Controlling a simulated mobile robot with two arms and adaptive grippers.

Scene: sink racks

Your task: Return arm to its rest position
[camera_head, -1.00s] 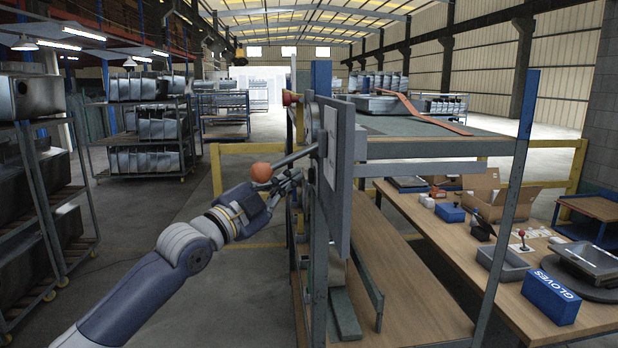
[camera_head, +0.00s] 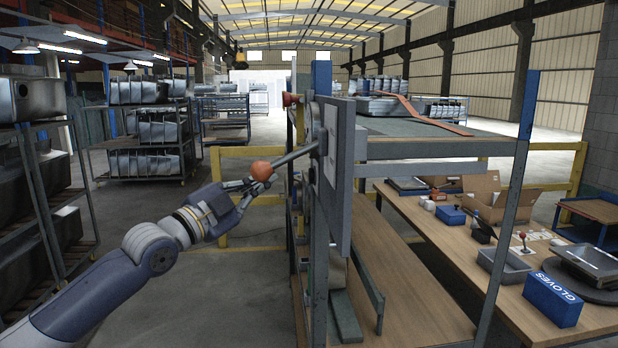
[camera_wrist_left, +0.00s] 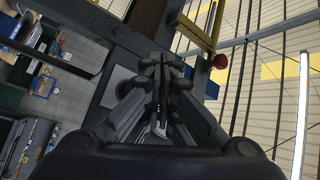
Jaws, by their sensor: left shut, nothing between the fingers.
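My left arm (camera_head: 152,248) comes in from the lower left in the head view. My left gripper (camera_head: 268,182) is by the orange ball knob (camera_head: 262,170) of a grey lever (camera_head: 296,157) on the upright panel. In the picture its fingers overlap the lower right side of the knob; whether they touch it I cannot tell. In the left wrist view the left gripper's fingers (camera_wrist_left: 160,72) are together with nothing between them. My right gripper is not in view.
A metal frame with a grey panel (camera_head: 341,180) stands just right of the gripper. A wooden workbench (camera_head: 455,250) with a blue gloves box (camera_head: 553,298) lies to the right. Racks of sinks (camera_head: 150,130) stand at the left. The floor left of the frame is clear.

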